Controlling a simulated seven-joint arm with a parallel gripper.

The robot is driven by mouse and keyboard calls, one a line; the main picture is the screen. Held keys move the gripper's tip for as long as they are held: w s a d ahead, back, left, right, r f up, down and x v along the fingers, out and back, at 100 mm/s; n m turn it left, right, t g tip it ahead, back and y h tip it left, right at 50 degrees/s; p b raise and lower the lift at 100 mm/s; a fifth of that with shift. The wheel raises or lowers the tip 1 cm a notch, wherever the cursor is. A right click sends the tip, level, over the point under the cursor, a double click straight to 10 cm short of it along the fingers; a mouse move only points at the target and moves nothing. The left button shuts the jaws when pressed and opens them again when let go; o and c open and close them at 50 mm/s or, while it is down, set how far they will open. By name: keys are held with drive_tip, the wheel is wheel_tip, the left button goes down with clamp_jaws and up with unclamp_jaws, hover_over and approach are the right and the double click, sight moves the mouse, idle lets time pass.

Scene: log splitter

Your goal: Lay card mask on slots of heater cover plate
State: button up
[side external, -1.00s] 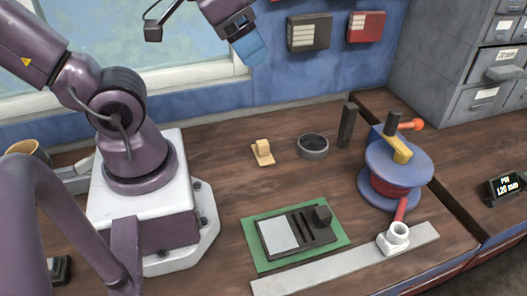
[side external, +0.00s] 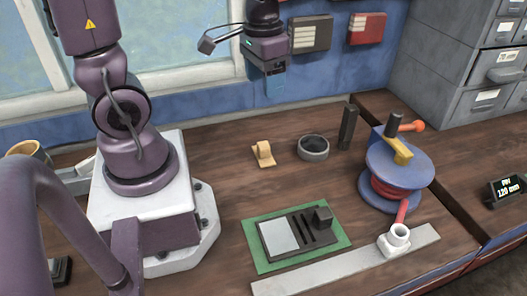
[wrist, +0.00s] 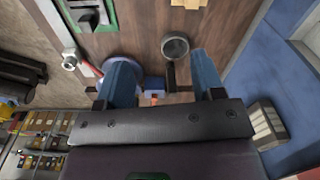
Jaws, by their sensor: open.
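The card mask, which I take to be the small tan card with an upright grip (side external: 263,154), lies on the bench right of my base. Part of it shows at the top edge of the wrist view (wrist: 188,4). The dark heater cover plate (side external: 291,252) lies on a green mat (side external: 262,262), with narrow slots, a pale grey panel and a black block on it. The plate is partly cut off in the wrist view (wrist: 88,18). My gripper (side external: 274,92) points down, open and empty, high above the bench and behind the card.
A round dark dish (side external: 313,148) and an upright black post (side external: 347,127) stand right of the card. A blue and red spool (side external: 392,170) with a crank stands farther right. A grey metal strip (side external: 340,274) with a white fitting (side external: 396,239) lies in front. Bench around the card is clear.

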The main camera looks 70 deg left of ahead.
sight(264, 144)
drive_tip(key=w+a+f, duration=0.1)
drive_tip(key=a+f, duration=0.1)
drive_tip(key=f, duration=0.4)
drive_tip(key=w+a+f+m+g, duration=0.1)
drive_tip(key=a+f, duration=0.2)
drive_tip(key=f, duration=0.3)
drive_tip(key=w+a+f+m, duration=0.1)
drive_tip(key=a+f, duration=0.2)
drive_tip(key=f, duration=0.4)
drive_tip(key=shift+f+g, duration=0.1)
drive_tip(key=shift+g, duration=0.3)
drive_tip(key=f, duration=0.5)
drive_tip(key=shift+s+d, duration=0.25)
drive_tip(key=shift+s, duration=0.15)
drive_tip(key=c, duration=1)
